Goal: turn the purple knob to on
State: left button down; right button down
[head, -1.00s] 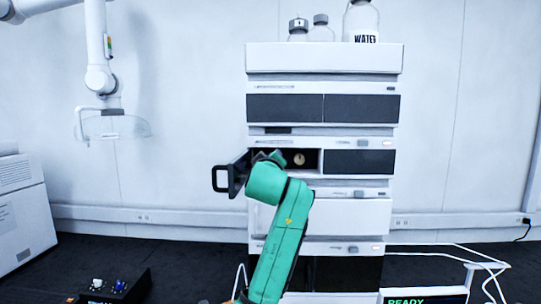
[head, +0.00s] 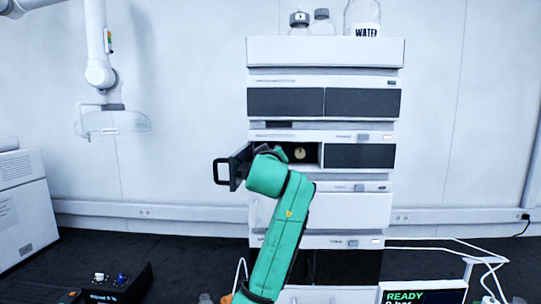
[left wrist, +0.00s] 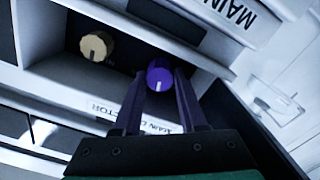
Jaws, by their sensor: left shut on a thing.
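The purple knob (left wrist: 159,77) shows in the left wrist view, inside an open bay of the instrument stack. It has a white pointer line, which points towards the bottom of the picture, on the gripper's side. My left gripper (left wrist: 160,80) has its two dark fingers on either side of the knob and is shut on it. In the head view my green left arm reaches up to the open bay (head: 312,154) and hides the purple knob. My right gripper is in neither view.
A beige knob (left wrist: 97,46) sits left of the purple one. The bay's black door (head: 238,166) stands open at the left, close to my wrist. Bottles (head: 321,22) stand on the stack. A black box with small knobs (head: 118,284) is at the lower left.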

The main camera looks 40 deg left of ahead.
pick_arm(q)
jog(key=m, duration=0.4)
jog(key=shift+r+m, duration=0.15)
jog(key=shift+m, duration=0.15)
jog(key=m, duration=0.4)
jog(key=shift+m, duration=0.4)
jog(key=c, duration=0.7)
grip_release()
jog(key=shift+c, duration=0.2)
jog(key=shift+w+a+f, duration=0.1)
jog(key=shift+w+f, duration=0.1)
jog(key=shift+w, duration=0.05)
jog(key=b+v, duration=0.6)
jog(key=v, duration=0.8)
jog(key=shift+s+d+b, duration=0.2)
jog(key=shift+s+b, duration=0.05)
jog(key=shift+b, duration=0.05)
